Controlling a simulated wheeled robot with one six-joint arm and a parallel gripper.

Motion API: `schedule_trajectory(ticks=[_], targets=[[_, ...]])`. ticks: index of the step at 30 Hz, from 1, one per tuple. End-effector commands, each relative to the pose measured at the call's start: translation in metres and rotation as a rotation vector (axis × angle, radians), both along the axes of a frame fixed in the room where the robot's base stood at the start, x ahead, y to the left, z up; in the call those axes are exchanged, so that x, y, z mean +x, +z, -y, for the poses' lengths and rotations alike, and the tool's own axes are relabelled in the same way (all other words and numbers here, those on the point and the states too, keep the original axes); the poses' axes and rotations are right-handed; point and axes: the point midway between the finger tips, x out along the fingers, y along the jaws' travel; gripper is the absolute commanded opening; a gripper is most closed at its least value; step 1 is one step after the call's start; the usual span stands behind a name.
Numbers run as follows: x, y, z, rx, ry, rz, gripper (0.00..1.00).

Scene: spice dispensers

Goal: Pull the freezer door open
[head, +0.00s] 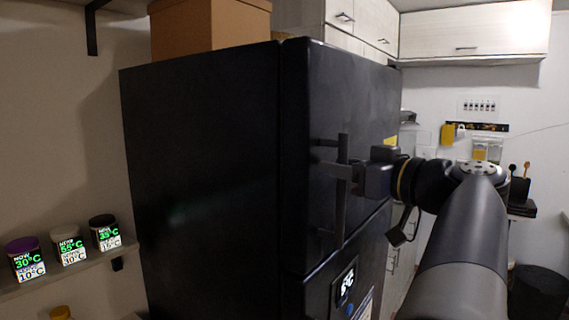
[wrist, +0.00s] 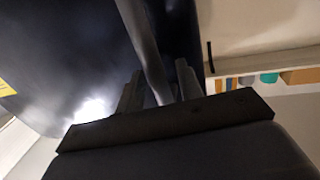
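The black freezer door (head: 355,100) is the upper front panel of a tall dark fridge and looks shut. Its upright bar handle (head: 341,215) stands out from the door near the left edge of the front. My gripper (head: 347,173) is at the middle of the handle, coming from the right. In the wrist view the handle (wrist: 142,40) runs down between the two fingers of my gripper (wrist: 158,80). The fingers are apart, with a gap visible on the right of the bar. Contact on the left side is hard to tell.
A lower door with a lit display (head: 346,283) is below. A cardboard box (head: 210,25) sits on top of the fridge. A shelf with several labelled jars (head: 68,246) is at the left. White cabinets (head: 470,35) hang at the back right.

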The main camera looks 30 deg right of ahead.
Motion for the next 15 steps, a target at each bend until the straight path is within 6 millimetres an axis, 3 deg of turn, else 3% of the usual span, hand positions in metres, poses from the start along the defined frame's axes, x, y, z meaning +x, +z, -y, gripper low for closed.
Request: schedule_trajectory(ticks=[5, 15], targets=[[0.0, -0.0004, 0.0001, 0.0, 0.0, 0.0, 0.35], [-0.0002, -0.0002, 0.0, 0.0, 0.0, 0.0, 0.08]])
